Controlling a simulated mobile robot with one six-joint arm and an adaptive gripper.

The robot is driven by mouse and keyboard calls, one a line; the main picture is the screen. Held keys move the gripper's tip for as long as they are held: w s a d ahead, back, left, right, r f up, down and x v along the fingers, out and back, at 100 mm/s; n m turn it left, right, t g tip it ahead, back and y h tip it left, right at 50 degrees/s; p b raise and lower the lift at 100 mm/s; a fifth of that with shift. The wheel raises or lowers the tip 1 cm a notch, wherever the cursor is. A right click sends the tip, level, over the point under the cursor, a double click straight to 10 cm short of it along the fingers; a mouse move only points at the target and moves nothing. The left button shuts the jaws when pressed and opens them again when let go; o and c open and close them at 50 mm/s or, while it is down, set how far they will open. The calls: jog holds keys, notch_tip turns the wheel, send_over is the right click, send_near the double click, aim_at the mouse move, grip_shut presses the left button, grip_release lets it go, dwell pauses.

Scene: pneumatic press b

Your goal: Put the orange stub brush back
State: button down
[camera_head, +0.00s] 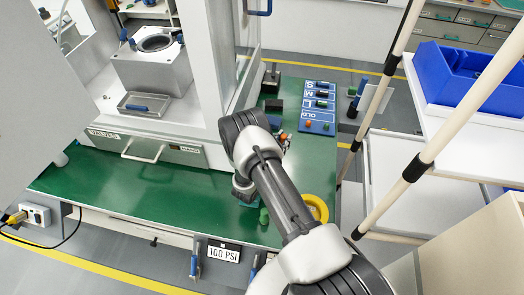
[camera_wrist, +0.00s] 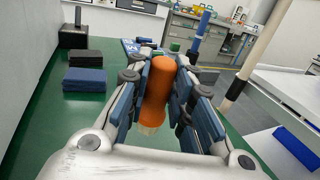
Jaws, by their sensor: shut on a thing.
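My gripper (camera_wrist: 167,95) is shut on the orange stub brush (camera_wrist: 157,90) in the wrist view. The brush has a rounded orange handle, roughly upright between the blue finger pads, and pale bristles at its lower end. It is above the green bench, apart from it as far as I can tell. In the head view my gripper (camera_head: 283,137) is beside the press, just left of a blue board (camera_head: 318,118) lettered S, M, L and OLD. The brush is mostly hidden there by my arm.
The green bench top (camera_head: 150,190) is clear at the front left. The white press frame (camera_head: 210,70) stands left of my arm. Dark and blue blocks (camera_wrist: 85,80) lie near the wall. A yellow ring (camera_head: 317,209) lies near the front edge. A shelf with a blue bin (camera_head: 455,80) stands right.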

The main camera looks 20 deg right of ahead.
jog(key=w+a+b, duration=0.2)
jog(key=w+a, duration=0.2)
jog(key=a, duration=0.3)
jog(key=shift+w+d+f+b, duration=0.1)
jog(key=shift+f+b, duration=0.55)
jog(key=shift+f, duration=1)
jog(key=shift+w+d+f+b, duration=0.1)
jog(key=shift+f+b, duration=0.55)
jog(key=shift+f, duration=1)
jog(key=shift+f, duration=0.1)
jog(key=shift+f, duration=0.15)
jog(key=c, duration=1.4)
grip_release()
